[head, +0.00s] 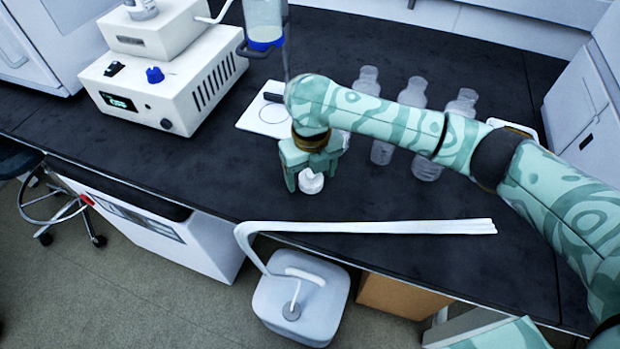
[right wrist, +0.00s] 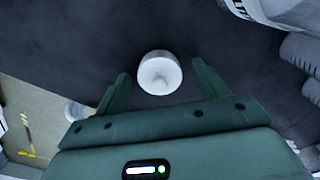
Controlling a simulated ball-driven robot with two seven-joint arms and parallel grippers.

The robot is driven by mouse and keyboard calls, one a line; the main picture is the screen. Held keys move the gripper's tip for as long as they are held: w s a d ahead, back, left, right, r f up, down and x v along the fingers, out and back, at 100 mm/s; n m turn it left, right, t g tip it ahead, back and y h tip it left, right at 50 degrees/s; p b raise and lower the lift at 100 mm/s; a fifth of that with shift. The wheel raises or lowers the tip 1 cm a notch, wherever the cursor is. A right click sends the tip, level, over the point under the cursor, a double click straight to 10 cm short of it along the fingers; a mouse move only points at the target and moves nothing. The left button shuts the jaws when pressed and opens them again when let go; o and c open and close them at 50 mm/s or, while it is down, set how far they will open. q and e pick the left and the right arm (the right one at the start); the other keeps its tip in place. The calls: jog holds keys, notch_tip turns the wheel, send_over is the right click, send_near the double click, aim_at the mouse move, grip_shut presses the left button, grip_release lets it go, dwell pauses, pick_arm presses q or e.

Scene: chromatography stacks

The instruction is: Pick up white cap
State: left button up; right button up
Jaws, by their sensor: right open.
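The white cap (head: 311,182) sits on the black bench top, in front of the bench's middle. In the right wrist view the white cap (right wrist: 160,73) lies between and slightly beyond the fingertips, with dark bench around it. My right gripper (head: 310,176) is over the cap and points down at it, its fingers on either side. In the right wrist view the right gripper (right wrist: 161,76) is open, with a gap between each finger and the cap. My left gripper is not in view.
Clear bottles (head: 382,140) stand behind and right of my right arm. A white instrument (head: 165,85) is at the left. White tubing (head: 370,227) lies along the front edge, near a white container (head: 318,310) below. The bench left of the cap is clear.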

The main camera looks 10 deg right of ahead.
jog(key=shift+r, duration=0.15)
jog(key=c, duration=1.1)
jog(key=shift+o, duration=0.2)
jog(key=shift+r, duration=0.1)
